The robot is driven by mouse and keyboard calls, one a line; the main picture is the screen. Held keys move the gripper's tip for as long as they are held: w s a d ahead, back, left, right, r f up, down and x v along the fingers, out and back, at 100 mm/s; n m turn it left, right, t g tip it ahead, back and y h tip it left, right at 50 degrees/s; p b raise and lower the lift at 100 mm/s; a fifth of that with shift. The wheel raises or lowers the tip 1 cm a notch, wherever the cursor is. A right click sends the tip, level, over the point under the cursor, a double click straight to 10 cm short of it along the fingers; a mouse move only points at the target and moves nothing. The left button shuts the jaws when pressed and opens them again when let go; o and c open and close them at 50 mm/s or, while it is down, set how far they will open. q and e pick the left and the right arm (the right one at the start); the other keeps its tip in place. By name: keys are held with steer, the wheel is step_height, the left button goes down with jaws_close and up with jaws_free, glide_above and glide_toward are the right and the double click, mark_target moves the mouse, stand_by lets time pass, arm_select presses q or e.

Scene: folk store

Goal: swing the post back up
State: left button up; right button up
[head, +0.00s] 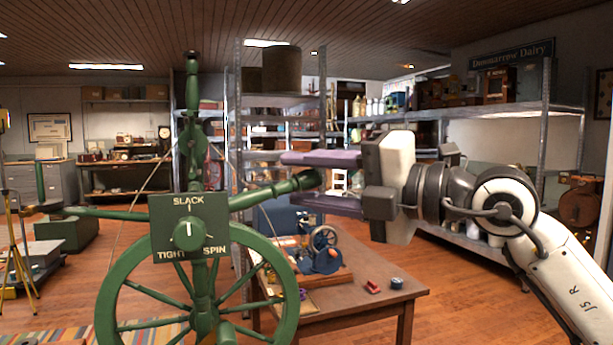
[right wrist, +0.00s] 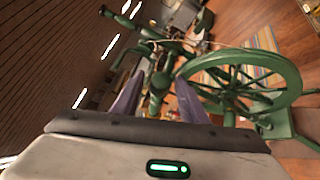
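A green spinning wheel (head: 107,290) stands at the left of the head view. A green post (head: 265,194) leans far over to the right from its upright, nearly level, its dark rounded end slightly raised. In the right wrist view the post (right wrist: 158,85) shows end-on between the fingers. My right gripper (head: 300,181) is open, with one purple finger above the post's end and one below it. A gap shows on both sides, so it does not appear to grip. A tall upright (head: 192,120) stands vertical. My left gripper is out of view.
A green plate with a knob (head: 189,236), marked slack, tight and spin, sits in front of the wheel. Behind it, a wooden table (head: 350,298) carries a small blue machine (head: 321,258) and small items. Metal shelves (head: 470,112) stand at the back right.

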jaws_close()
steer(key=shift+r, duration=0.15)
